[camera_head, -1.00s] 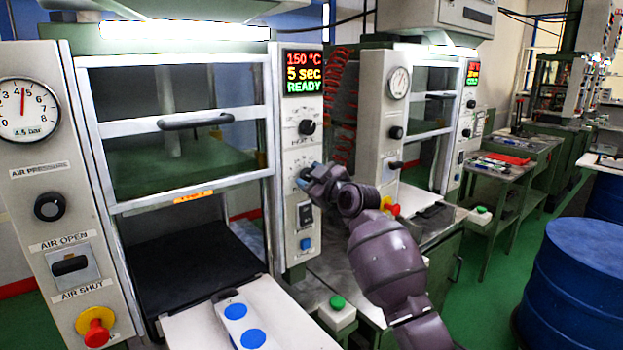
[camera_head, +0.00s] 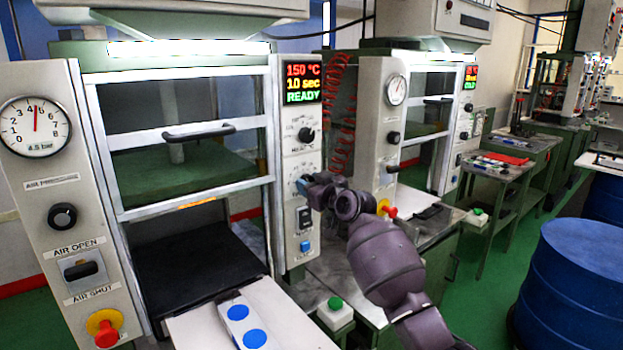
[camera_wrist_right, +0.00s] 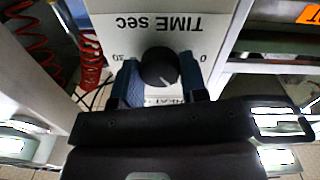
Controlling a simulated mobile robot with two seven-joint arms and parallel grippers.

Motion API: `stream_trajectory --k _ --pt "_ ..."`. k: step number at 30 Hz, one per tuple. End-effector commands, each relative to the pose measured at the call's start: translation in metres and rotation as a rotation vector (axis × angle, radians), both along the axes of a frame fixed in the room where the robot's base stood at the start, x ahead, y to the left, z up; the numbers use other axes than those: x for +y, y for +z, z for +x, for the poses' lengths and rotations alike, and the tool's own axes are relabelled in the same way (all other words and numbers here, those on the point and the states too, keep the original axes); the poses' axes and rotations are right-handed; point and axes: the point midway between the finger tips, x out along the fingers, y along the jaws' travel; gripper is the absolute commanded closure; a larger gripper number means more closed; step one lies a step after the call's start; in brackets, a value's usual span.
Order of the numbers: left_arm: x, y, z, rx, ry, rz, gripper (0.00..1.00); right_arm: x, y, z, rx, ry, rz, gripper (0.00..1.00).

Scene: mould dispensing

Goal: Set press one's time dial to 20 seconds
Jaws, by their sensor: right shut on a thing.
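Press one stands at the left, and its display (camera_head: 303,83) reads 150 °C, 10 sec, READY. My right gripper (camera_head: 303,185) is at the lower dial on its right-hand panel. In the right wrist view, the black time dial (camera_wrist_right: 158,68) sits under a "TIME sec" label, upside down, with part of its scale showing. The blue fingertips of my right gripper (camera_wrist_right: 158,82) are on both sides of the dial, shut on it. In the head view the gripper hides most of this dial. My left gripper is not in view.
Above the time dial is another black dial (camera_head: 306,134). A black switch (camera_head: 305,217) and a blue button (camera_head: 305,246) are below it. A second press (camera_head: 384,110) stands to the right, with red coiled hoses (camera_head: 340,110) between. Blue drums (camera_head: 575,285) stand at right.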

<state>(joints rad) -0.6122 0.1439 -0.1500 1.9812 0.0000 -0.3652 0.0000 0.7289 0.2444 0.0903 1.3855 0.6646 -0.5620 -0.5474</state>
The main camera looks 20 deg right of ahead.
Motion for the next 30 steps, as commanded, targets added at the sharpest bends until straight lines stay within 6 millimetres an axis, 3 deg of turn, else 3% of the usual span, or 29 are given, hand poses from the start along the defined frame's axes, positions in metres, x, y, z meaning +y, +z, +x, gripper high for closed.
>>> stream_trajectory --k 12,30 --pt "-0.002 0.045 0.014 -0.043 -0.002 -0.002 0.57 0.000 0.003 0.000 0.136 0.000 0.373 0.84" --pt "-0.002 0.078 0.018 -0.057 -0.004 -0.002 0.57 0.000 0.001 0.000 0.320 -0.001 0.879 0.84"
